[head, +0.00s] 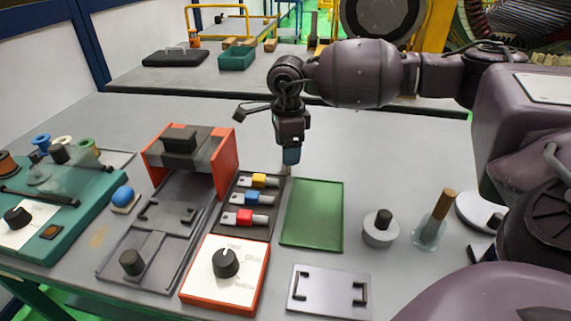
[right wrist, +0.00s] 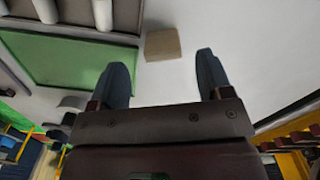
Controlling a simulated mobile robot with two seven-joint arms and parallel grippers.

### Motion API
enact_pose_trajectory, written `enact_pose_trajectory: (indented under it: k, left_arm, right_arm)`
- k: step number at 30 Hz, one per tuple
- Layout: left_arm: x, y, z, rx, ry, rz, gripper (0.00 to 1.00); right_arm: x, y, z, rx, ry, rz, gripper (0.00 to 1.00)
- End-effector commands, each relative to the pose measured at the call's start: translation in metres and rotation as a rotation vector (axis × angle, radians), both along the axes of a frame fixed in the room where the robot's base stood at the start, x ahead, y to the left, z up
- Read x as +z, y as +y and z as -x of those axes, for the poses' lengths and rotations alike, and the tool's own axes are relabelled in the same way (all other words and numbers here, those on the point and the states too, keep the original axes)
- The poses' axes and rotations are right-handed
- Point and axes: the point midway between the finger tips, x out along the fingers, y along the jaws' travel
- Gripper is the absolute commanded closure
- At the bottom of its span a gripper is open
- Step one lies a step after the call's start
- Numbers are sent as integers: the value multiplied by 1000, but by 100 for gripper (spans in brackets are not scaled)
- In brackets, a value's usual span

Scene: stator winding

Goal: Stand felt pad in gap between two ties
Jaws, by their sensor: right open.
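My right gripper (head: 291,155) points down over the grey table, just beyond the green tray (head: 312,215). In the right wrist view, its two dark blue fingers (right wrist: 162,68) stand wide apart with nothing between them. A small tan block, which looks like the felt pad (right wrist: 162,44), lies on the pale table ahead of the fingertips, roughly centred between them and not touched. In the head view I cannot make out the pad. A large stator with coils (head: 513,22) is at the back right; I cannot pick out two ties or their gap. My left gripper is out of view.
A black tray (head: 241,231) of coloured connectors stands left of the green tray, beside a red-sided fixture (head: 222,160) and a dial box (head: 225,273). A grey round weight (head: 380,229) stands right.

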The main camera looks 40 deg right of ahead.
Motion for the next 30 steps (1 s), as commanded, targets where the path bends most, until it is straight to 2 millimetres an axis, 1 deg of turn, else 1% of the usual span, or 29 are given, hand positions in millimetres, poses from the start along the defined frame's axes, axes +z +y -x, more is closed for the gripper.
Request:
enact_pose_trajectory:
  k: [1,6,9,14,15,23,24,26,30]
  left_arm:
    - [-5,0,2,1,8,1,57]
    - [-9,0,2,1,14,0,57]
    - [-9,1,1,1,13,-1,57]
    - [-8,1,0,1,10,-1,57]
    - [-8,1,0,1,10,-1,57]
    - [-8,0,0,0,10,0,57]
    - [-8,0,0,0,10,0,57]
    - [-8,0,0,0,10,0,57]
    - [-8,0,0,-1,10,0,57]
  right_arm:
    - [-12,0,-1,0,8,-1,28]
    - [-34,-1,-2,0,7,0,28]
    - [-37,-1,-2,0,3,0,28]
    - [-36,-1,-2,0,1,0,28]
    - [-36,-1,-2,-1,1,0,29]
    - [-36,-1,-2,0,1,0,69]
    - [-36,-1,-2,0,1,0,75]
    - [-36,-1,-2,0,1,0,84]
    - [-36,-1,-2,0,2,-1,84]
